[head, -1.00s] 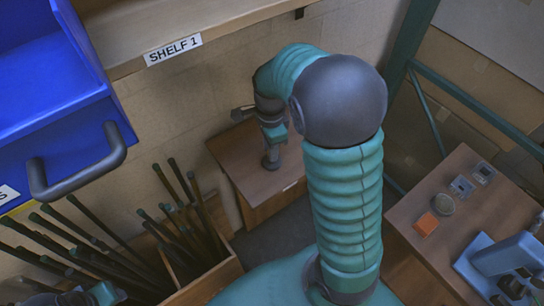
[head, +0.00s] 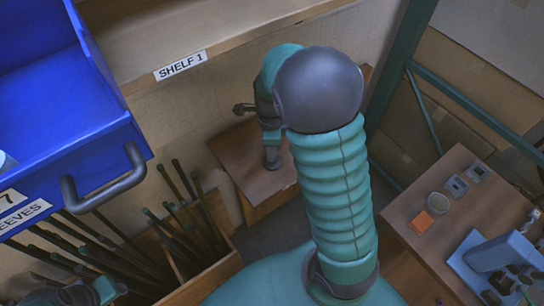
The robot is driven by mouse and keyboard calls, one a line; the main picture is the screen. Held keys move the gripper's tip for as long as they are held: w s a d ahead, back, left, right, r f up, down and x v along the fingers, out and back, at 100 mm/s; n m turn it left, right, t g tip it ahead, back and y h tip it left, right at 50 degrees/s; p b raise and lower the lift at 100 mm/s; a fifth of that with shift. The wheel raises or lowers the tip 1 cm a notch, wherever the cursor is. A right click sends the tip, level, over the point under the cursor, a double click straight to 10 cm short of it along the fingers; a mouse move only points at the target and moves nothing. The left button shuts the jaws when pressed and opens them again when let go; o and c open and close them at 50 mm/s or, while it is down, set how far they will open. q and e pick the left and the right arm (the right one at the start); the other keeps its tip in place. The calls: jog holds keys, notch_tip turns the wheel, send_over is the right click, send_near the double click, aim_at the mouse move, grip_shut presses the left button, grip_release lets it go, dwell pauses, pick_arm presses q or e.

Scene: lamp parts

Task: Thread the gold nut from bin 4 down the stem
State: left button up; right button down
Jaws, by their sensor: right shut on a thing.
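My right gripper (head: 270,136) hangs at the end of the teal arm, over the small wooden table (head: 250,193) against the back wall. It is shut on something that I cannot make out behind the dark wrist. A short dark upright piece with a round foot (head: 271,162), perhaps the stem, stands on that table just under the gripper. Whether they touch is unclear. The gold nut and bin 4 cannot be made out. A dark and teal part, probably my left gripper (head: 75,295), shows at the lower left edge, its fingers unclear.
Dark rods stand in a wooden crate (head: 205,280). On the right bench (head: 415,195) are an orange block (head: 421,222), several small items and a blue machine (head: 495,255).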

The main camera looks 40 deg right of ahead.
jog(key=shift+s+m+p, duration=0.1)
jog(key=shift+m+p, duration=0.9)
jog(key=shift+m, duration=0.1)
pick_arm(q)
jog(key=v, duration=0.2)
jog(key=shift+w+r, duration=0.25)
jog(key=shift+r, duration=0.2)
pick_arm(e)
jog(key=shift+f+m, duration=0.15)
jog(key=shift+m, duration=0.25)
